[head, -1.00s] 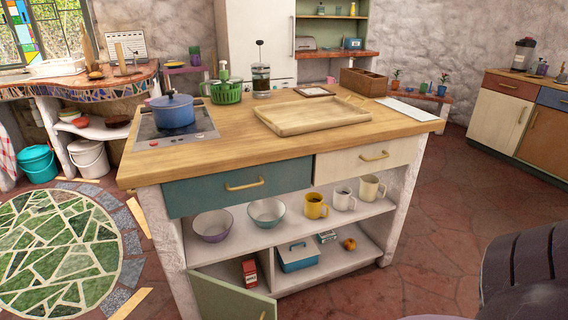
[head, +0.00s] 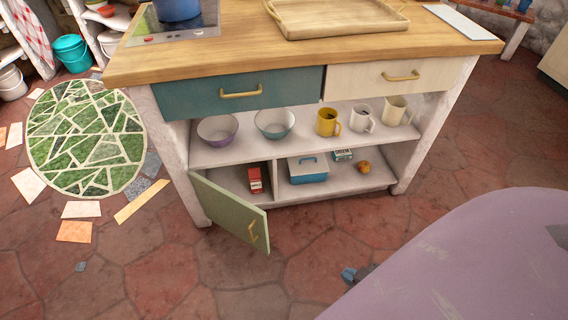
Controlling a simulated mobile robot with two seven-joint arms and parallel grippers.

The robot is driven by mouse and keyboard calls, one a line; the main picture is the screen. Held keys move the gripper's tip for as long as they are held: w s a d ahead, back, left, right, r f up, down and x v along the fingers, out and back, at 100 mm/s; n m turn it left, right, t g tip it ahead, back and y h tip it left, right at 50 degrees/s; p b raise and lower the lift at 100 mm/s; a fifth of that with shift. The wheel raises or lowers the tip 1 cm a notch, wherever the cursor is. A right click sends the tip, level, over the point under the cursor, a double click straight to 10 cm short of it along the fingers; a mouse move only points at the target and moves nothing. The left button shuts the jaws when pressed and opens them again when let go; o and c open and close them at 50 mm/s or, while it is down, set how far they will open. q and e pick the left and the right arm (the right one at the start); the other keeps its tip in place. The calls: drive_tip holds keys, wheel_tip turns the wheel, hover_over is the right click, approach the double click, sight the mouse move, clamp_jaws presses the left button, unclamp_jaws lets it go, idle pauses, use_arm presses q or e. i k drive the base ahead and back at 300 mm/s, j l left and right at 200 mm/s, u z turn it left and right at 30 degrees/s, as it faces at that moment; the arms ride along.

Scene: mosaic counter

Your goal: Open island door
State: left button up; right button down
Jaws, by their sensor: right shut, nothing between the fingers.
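The wooden-topped island (head: 400,54) stands across the upper middle of the head view. Its pale green door (head: 228,208) is at the lower left of the island, hinged on its left side and swung partly outward. A brass handle (head: 252,232) is on the door's outer face near its free edge. My right gripper (head: 349,273) shows only as a small blue and dark tip over the floor, right of the door and apart from it. It is shut and empty; most of it is hidden behind my own mauve arm part. My left gripper is not in view.
Behind the door, the lower shelf holds a red box (head: 255,180) and a blue lidded container (head: 308,170). Bowls and mugs stand on the shelf above. A teal drawer (head: 200,95) is above them. The stone floor (head: 150,270) before the island is clear.

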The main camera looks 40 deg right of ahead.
sight(247, 222)
drive_tip(key=l+z, duration=0.3)
drive_tip(key=l, duration=1)
